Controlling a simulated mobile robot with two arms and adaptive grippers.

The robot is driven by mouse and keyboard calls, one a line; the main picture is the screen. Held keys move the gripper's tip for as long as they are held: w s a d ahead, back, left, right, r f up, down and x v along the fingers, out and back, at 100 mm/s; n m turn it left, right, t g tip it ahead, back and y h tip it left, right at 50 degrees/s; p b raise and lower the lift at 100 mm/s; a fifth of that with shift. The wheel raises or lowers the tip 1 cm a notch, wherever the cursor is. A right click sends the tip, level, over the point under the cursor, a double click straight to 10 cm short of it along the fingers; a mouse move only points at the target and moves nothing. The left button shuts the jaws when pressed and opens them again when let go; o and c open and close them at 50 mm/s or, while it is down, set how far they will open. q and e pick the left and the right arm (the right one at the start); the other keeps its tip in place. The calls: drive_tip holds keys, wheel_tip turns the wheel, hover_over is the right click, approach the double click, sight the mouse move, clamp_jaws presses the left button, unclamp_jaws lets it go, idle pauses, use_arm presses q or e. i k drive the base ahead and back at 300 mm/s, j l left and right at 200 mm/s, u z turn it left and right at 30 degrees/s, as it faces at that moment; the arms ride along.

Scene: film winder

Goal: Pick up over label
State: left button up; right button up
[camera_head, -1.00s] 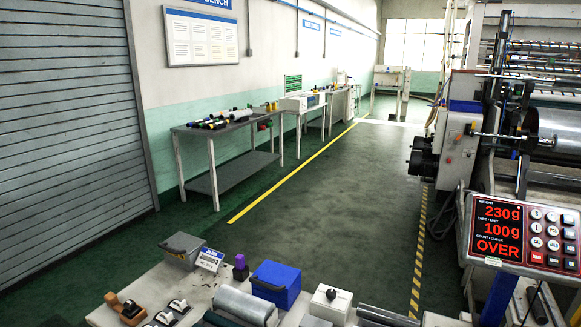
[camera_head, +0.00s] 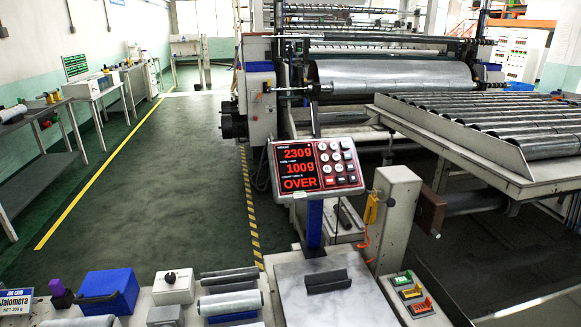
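Three small label holders stand in a row at the front right of the bench: a green label (camera_head: 401,278), a yellow label (camera_head: 410,292) and a red-orange label (camera_head: 421,306). Their print is too small to read, so I cannot tell by text which is the over label. The scale display (camera_head: 313,168) shows 230g, 100g and OVER in red. The scale plate (camera_head: 300,300) below it carries a dark bracket-like piece (camera_head: 327,281). Neither of my grippers is in view.
A grey post (camera_head: 396,220) with a yellow device (camera_head: 371,208) stands behind the labels. A blue box (camera_head: 108,292), a white box (camera_head: 173,287) and film rolls (camera_head: 230,303) sit left of the scale. A roller table (camera_head: 490,130) is at the right.

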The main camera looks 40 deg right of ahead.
sight(426, 305)
drive_tip(key=z, duration=1.25)
